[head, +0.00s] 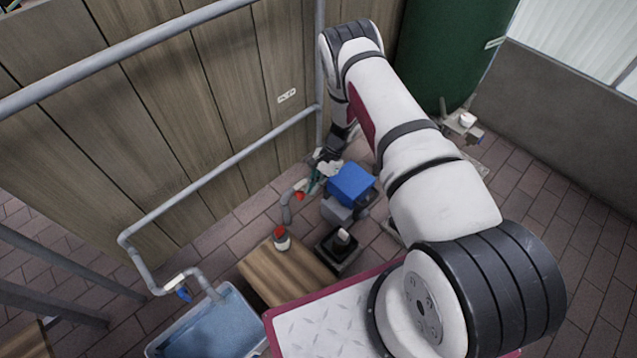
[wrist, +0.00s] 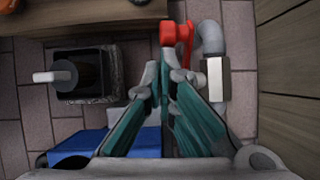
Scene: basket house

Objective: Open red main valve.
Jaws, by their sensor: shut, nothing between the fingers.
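The red valve handle (head: 299,196) is small in the head view, on a grey pipe (head: 286,208) near the wooden wall. In the wrist view the red handle (wrist: 177,38) is at the top centre, beside the bent grey pipe (wrist: 211,40) and its square metal fitting. My gripper (head: 316,180) is by the handle, close to the wall. In the wrist view my gripper (wrist: 168,76) has teal fingers brought together, with nothing between them. Its tips show just below the handle's lower end; I cannot tell whether they touch it.
A blue pump (head: 350,184) stands right of the gripper. A black unit with a white cylinder (head: 342,242) is in front of it. A jar with a red lid (head: 282,240) stands on a wooden box (head: 285,268). A blue water tub (head: 215,330) is at the front.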

